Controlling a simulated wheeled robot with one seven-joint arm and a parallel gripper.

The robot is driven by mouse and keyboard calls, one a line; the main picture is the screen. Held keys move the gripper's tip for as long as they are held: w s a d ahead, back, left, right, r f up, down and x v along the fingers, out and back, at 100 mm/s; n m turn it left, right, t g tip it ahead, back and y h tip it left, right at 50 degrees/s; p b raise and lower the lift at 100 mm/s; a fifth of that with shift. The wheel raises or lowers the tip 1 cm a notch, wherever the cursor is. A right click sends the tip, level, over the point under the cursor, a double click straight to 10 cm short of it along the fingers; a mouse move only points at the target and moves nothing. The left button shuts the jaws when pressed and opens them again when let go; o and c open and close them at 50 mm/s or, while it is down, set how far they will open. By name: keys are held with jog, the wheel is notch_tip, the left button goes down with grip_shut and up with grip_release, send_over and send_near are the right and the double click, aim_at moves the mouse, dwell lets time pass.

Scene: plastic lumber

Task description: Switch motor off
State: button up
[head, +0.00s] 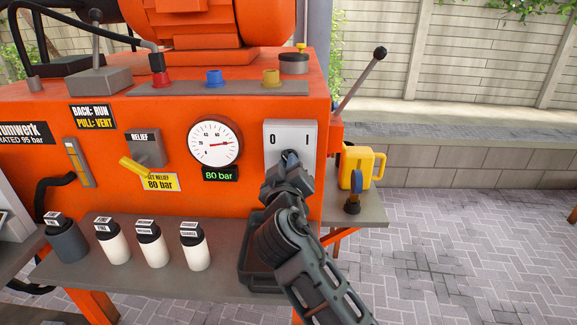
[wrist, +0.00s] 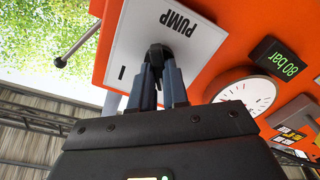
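In the wrist view the plate (wrist: 133,47) shows turned over, with the word PUMP and one stroke mark. Its black knob (wrist: 158,54) sits between the fingertips of my gripper (wrist: 159,70). The fingers are close together and appear closed on the knob's sides. In the head view my gripper (head: 290,160) covers the knob, so its pointing direction is hard to tell.
A pressure gauge (head: 215,143) and an 80 bar display (head: 220,174) are left of the plate. A yellow relief lever (head: 135,167) is further left. Several bottles (head: 150,244) stand on the shelf below. A black-knobbed lever (head: 362,80) and a yellow jug (head: 362,166) are at right.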

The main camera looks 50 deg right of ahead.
jog(key=o, duration=0.4)
jog(key=b+v, duration=0.2)
jog(key=v, duration=0.5)
jog(key=shift+s+a, duration=0.25)
jog(key=shift+a, duration=0.1)
